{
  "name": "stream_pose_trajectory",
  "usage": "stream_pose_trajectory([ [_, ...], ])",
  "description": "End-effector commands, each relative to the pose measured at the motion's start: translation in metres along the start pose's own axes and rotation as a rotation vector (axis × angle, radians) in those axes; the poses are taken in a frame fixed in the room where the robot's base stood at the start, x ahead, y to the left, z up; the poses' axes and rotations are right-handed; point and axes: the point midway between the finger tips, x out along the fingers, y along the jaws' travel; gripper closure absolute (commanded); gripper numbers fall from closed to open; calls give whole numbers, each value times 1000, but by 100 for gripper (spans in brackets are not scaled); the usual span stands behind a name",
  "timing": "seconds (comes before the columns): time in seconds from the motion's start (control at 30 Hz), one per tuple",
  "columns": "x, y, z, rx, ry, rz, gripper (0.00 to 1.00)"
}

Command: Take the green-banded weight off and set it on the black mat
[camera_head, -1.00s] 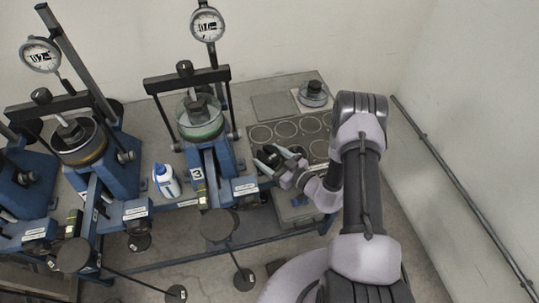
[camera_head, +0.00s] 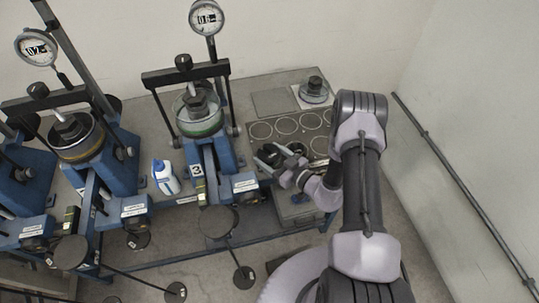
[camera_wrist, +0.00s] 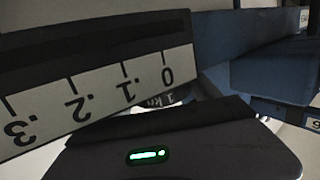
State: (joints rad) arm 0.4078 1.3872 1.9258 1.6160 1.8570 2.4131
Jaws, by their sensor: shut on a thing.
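My gripper (camera_head: 266,158) is shut just right of the frame marked 3 (camera_head: 198,170), over the near left edge of a dark mat with ring outlines (camera_head: 287,125). The thing held is small and mostly hidden in the head view. A dark block with a lit green light fills the bottom of the wrist view. A scale strip crosses the left.
A blue and white bottle (camera_head: 165,177) stands left of frame 3. A round hanger plate (camera_head: 219,222) hangs in front of frame 3. Blue frames crowd the left.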

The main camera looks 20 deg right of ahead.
Motion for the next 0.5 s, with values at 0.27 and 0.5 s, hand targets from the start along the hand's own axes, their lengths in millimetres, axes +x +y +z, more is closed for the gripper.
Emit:
stream_pose_trajectory([
  [0.27, 1, 1, 2, -1, 2, 1, 100],
  [0.5, 1, 0, 2, 0, 2, 1, 17],
])
